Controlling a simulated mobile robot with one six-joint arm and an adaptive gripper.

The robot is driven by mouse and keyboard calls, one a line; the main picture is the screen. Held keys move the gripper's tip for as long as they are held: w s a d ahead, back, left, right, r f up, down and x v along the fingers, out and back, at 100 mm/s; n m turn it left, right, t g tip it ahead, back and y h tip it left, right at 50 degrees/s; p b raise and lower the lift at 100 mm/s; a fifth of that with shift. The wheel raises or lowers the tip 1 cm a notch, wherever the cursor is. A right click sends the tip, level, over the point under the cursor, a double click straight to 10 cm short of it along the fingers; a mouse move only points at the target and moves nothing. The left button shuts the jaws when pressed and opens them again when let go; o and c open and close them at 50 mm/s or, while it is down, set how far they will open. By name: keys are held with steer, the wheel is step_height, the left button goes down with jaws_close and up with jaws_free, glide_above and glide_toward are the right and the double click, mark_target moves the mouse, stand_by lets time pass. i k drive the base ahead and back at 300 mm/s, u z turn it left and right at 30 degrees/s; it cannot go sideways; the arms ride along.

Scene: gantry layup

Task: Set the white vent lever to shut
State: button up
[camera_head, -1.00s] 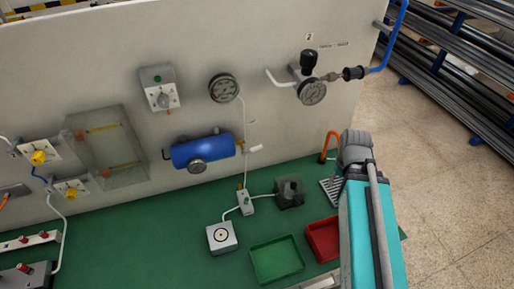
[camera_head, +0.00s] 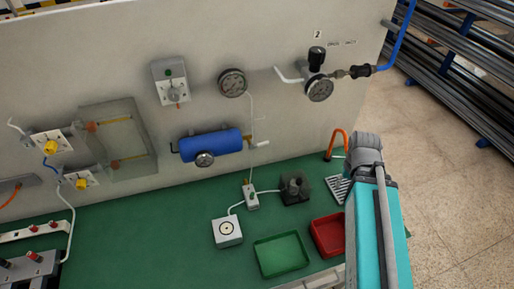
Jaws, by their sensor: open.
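A small white lever (camera_head: 262,144), likely the vent lever, sticks out to the right of a brass fitting at the right end of the blue tank (camera_head: 212,145). It lies near level, tilted slightly up to the right. Which setting this is, I cannot tell; no marking is readable. My teal and grey arm rises at the lower right, well right of the lever and apart from it. My gripper does not show.
Gauges (camera_head: 232,82) and a black-knobbed regulator (camera_head: 317,60) sit on the panel. A thin white tube runs down near the lever.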

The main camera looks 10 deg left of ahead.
mark_target(252, 147)
steer(key=k, duration=1.7)
steer(key=u, duration=0.9)
steer(key=i, duration=1)
